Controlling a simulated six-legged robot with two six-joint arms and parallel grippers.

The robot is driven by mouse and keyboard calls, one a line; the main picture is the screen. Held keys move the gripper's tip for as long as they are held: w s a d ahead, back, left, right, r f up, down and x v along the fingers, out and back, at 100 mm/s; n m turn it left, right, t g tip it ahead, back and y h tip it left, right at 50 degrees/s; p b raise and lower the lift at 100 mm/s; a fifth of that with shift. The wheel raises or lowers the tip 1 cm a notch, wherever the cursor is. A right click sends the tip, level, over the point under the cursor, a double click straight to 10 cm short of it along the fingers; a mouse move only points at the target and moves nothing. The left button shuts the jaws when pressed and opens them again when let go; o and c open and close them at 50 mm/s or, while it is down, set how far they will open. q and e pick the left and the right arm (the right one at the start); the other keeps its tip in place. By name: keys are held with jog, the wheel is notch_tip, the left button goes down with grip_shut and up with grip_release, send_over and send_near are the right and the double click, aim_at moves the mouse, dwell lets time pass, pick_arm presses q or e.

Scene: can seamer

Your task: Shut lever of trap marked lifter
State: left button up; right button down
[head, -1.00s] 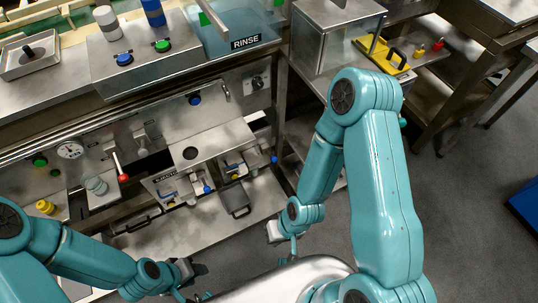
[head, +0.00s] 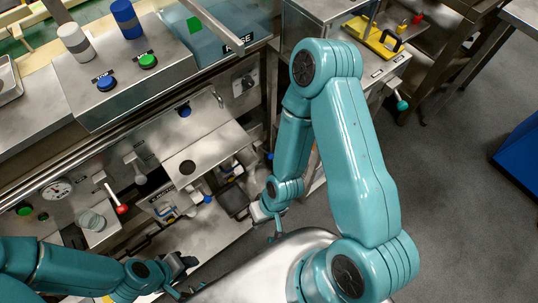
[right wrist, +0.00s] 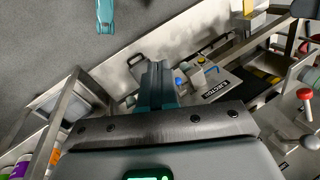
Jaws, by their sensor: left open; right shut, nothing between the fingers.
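Low on the steel machine is a panel with small traps, each with yellow or blue parts. In the right wrist view a blue knob (right wrist: 179,82) stands beside a dark label plate (right wrist: 215,90). I cannot read which trap is marked lifter. My right gripper (head: 262,212) is shut and empty, to the right of the traps; its fingers (right wrist: 157,85) point towards them in the right wrist view. My left gripper (head: 182,266) is open and empty, below the traps.
A red-tipped lever (head: 121,209) and a pressure gauge (head: 57,188) are on the panel at left. A rinse tank (head: 225,25) stands above. A yellow-based device (head: 375,38) is on the right bench. Grey floor (head: 450,190) is open at right.

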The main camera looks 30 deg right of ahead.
jog(key=w+d+f+m+t+h+b, duration=0.2)
jog(key=w+d+f+m+b, duration=0.6)
jog(key=b, duration=0.6)
jog(key=w+d+f+m+t+h+b, duration=0.3)
jog(key=w+d+f+m+b, duration=0.4)
jog(key=w+d+b, duration=0.6)
jog(key=shift+f+m+h+b, duration=0.4)
jog(key=shift+h+b, duration=0.1)
jog(key=shift+b, duration=0.4)
jog(key=shift+d, duration=0.1)
jog(key=b, duration=0.6)
send_near(271, 156)
jog(key=x, duration=0.7)
jog(key=shift+p, duration=0.3)
